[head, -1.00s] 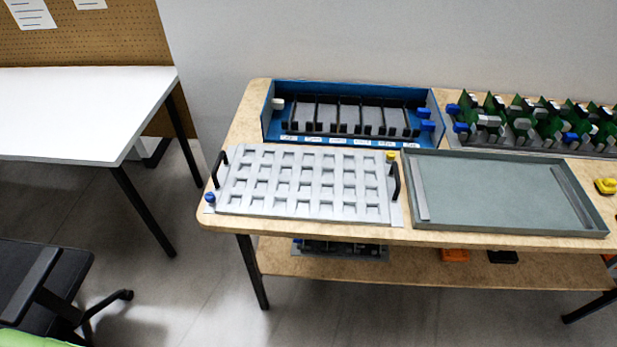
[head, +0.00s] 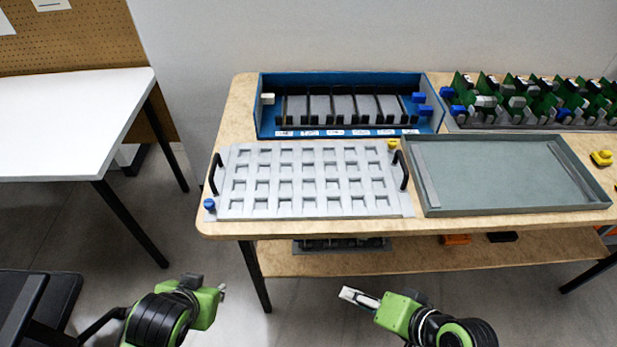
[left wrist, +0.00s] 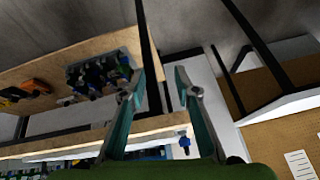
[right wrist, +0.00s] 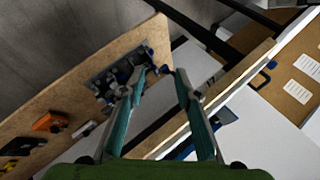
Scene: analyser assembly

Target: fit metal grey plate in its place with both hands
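The metal grey plate (head: 310,180) lies flat on the front left of the wooden table, with rows of square pockets. It has a black handle at its left end (head: 215,174) and another at its right end (head: 401,170). My left gripper (head: 221,291) is in front of and below the table's front edge, apart from the plate; its fingers are spread and empty in the left wrist view (left wrist: 157,85). My right gripper (head: 347,293) is also below the front edge; its fingers are spread and empty in the right wrist view (right wrist: 163,82).
A blue open box (head: 262,105) with black dividers stands behind the plate. A grey-green shallow tray (head: 500,172) lies right of it. Green boards stand in a rack (head: 530,105) at the back right. A lower shelf (head: 350,263) and white table (head: 70,120) are nearby.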

